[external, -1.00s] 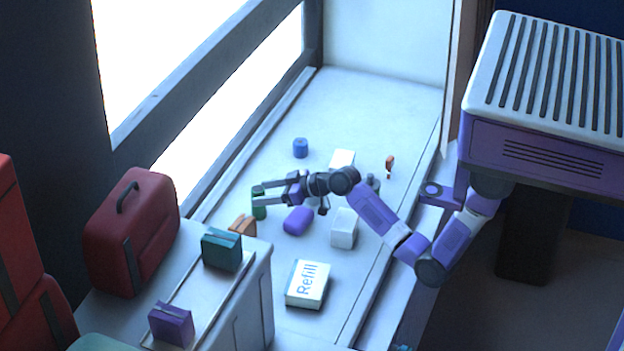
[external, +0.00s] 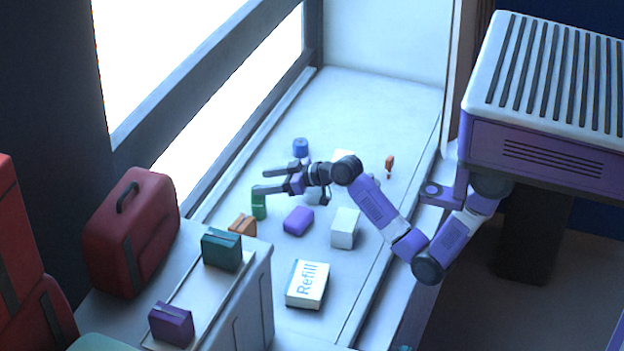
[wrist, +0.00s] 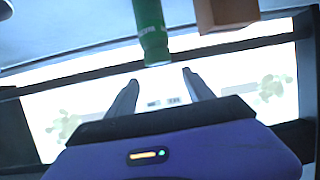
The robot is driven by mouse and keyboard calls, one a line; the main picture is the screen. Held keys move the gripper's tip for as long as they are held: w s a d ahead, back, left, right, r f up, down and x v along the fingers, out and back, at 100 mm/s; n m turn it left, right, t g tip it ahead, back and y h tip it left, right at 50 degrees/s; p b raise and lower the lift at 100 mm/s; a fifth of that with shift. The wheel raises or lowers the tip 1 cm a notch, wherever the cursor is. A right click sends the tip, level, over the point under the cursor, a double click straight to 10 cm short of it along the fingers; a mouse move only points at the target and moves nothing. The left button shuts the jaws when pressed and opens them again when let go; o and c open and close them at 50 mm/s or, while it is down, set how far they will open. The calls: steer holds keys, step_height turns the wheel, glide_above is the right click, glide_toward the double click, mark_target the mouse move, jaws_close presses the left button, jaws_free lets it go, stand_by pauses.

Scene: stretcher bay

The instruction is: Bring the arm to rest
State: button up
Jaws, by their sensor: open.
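My gripper (external: 267,180) is at the end of the purple and black arm, above the left part of the white surface. Its two fingers are apart and nothing is between them. In the wrist view the gripper (wrist: 158,90) also shows open and empty. A green cylinder (external: 259,208) stands just below the near finger; it also shows beyond the fingertips at the top of the wrist view (wrist: 151,30). I cannot tell whether the finger touches it.
On the white surface (external: 375,110) are a blue cylinder (external: 300,147), an orange block (external: 242,225), a purple block (external: 298,221), a white block (external: 345,228) and a Refill box (external: 307,284). A counter at lower left holds a teal box (external: 221,249). The far end is clear.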

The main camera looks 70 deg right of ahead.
steer(key=s+d+r+n+t+h+p, duration=0.1)
steer(key=s+t+p, duration=0.1)
steer(key=s, duration=0.3)
steer(key=s+d+r+t+h+p, duration=0.1)
steer(key=s+h+p, duration=0.1)
steer(key=s, duration=0.3)
steer(key=shift+y, duration=0.3)
steer(key=s+a+f, duration=0.2)
steer(key=s, duration=0.5)
steer(key=s+a+f+b, duration=0.1)
steer(key=s+a+f, duration=0.1)
steer(key=s, duration=0.5)
steer(key=s+a+f+b, duration=0.1)
steer(key=s+a+f, duration=0.1)
steer(key=s, duration=0.6)
steer(key=shift+a+f, duration=0.3)
steer(key=shift+f, duration=0.45)
steer(key=s+a+m+g+y+b, duration=0.1)
steer(key=s+a, duration=0.4)
steer(key=s, duration=1)
steer(key=shift+s+a+r+m+g+b, duration=0.15)
steer(key=shift+r+m+g+b, duration=0.3)
steer(key=shift+b, duration=0.3)
steer(key=shift+f, duration=0.1)
